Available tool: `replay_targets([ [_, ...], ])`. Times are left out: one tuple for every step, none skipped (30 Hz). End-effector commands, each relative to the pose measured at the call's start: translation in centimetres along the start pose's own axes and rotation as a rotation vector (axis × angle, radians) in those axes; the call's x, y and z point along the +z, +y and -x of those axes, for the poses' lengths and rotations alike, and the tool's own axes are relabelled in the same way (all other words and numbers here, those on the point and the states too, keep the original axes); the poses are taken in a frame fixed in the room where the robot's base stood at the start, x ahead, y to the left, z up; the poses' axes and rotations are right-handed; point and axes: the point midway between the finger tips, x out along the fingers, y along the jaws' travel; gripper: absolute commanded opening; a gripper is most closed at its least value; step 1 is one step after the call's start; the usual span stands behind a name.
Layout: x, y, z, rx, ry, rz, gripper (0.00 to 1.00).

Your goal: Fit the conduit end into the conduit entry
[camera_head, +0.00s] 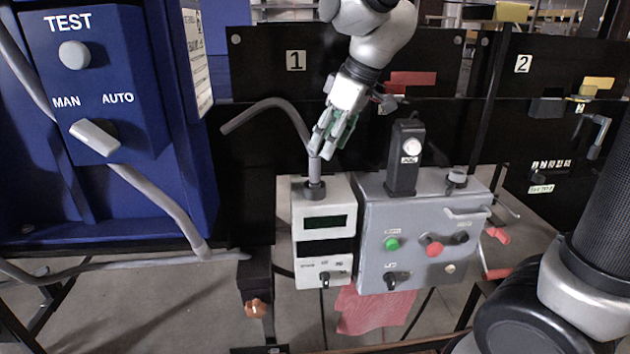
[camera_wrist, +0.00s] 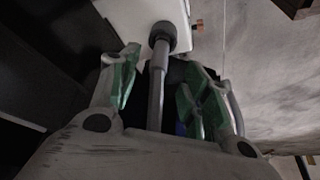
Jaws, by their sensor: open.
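The grey conduit (camera_head: 264,106) bends over from its free left tip down to a sleeve-like lower end. That end stands upright at the dark collar of the conduit entry (camera_head: 314,190) on top of the white box (camera_head: 323,270). How deep it sits cannot be told. My gripper (camera_head: 322,146) is above the collar, open, with green-padded fingers around the conduit. In the wrist view, the conduit (camera_wrist: 157,85) runs between the spread fingers (camera_wrist: 162,72) to the dark collar (camera_wrist: 162,37). Visible gaps lie between conduit and pads.
A grey control box (camera_head: 420,215) with buttons adjoins the white box on the right. A black device (camera_head: 404,158) and another collar (camera_head: 457,177) stand on it. A blue TEST panel (camera_head: 95,80) fills the left. A black panel (camera_head: 265,60) stands behind.

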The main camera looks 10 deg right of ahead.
Motion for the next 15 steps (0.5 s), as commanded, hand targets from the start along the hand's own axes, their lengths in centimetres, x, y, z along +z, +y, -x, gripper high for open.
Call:
replay_targets([
  [0.1,-0.1,-0.7,-0.002,-0.003,0.002,0.47],
  [0.1,-0.1,-1.1,-0.002,-0.003,0.001,0.47],
  [0.1,-0.1,-1.6,-0.002,-0.005,0.000,0.47],
  [0.1,-0.1,-1.9,-0.003,-0.005,0.000,0.47],
  [0.0,-0.1,-2.3,-0.002,-0.004,0.000,0.47],
  [-0.1,-0.1,-2.8,-0.002,-0.004,-0.001,0.47],
  [-0.2,-0.1,-3.2,-0.002,-0.005,-0.001,0.47],
  [-0.4,-0.1,-3.7,-0.002,-0.005,-0.001,0.47],
  [-0.6,-0.1,-4.4,-0.002,-0.005,-0.001,0.47],
  [-0.7,-0.1,-4.9,-0.002,-0.006,-0.002,0.47],
  [-0.8,-0.1,-5.3,-0.002,-0.005,-0.002,0.47],
  [-0.8,-0.1,-5.9,-0.002,-0.006,-0.002,0.47],
  [-0.8,-0.1,-6.2,-0.001,-0.005,-0.002,0.47],
  [-0.8,-0.1,-6.5,-0.001,-0.004,-0.002,0.47],
  [-0.8,-0.1,-6.8,-0.001,-0.004,-0.002,0.47],
])
